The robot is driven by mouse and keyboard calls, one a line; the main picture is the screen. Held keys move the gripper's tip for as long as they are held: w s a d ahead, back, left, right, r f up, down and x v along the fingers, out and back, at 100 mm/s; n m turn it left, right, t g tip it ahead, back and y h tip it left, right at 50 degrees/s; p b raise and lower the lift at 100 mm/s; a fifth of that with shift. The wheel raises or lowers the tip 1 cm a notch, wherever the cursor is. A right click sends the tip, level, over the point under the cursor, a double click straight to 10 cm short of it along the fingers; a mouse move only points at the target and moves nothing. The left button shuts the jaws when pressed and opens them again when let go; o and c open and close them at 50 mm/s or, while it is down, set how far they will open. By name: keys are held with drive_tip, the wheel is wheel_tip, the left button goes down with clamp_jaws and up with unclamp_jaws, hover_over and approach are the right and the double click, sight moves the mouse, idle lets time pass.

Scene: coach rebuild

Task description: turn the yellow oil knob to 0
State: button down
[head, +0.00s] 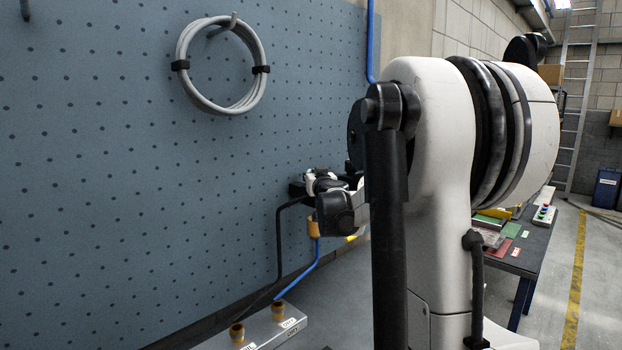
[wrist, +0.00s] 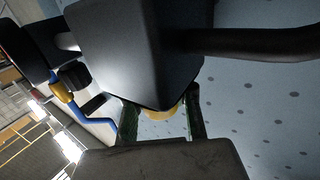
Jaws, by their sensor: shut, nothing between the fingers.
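Two orange-yellow knob-like fittings, a front one (head: 237,332) and a rear one (head: 278,310), stand on a pale labelled block (head: 262,330) at the bottom of the head view. The labels are too small and cut off to tell surely which is oil, and no scale reading is legible. My gripper (wrist: 162,122) is shut and empty in the wrist view, partly covered by dark parts. A small yellow piece (wrist: 179,108) shows beside it, mostly hidden behind a dark block. In the head view my arm hides the fingertips.
A blue perforated panel (head: 130,170) stands along the left, with a coiled grey hose (head: 187,60) hung on it. A blue hose (head: 300,276) and an orange fitting (head: 313,228) are near my wrist. A dark table (head: 525,262) with coloured cards and a button box (head: 543,217) stands at right.

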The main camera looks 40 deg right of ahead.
drive_tip(key=shift+s+d+m+g+h+b, duration=0.1)
drive_tip(key=shift+d+m+g+h+b, duration=0.1)
drive_tip(key=shift+m+g+h, duration=0.55)
drive_tip(key=shift+s+d+m+g+h+b, duration=0.15)
drive_tip(key=shift+m+g+h, duration=0.35)
drive_tip(key=shift+h, duration=0.35)
drive_tip(key=c, duration=2.4)
unclamp_jaws()
drive_tip(key=o, duration=0.7)
drive_tip(key=shift+a, duration=0.1)
drive_tip(key=shift+c, duration=0.2)
drive_tip(key=v, duration=1.2)
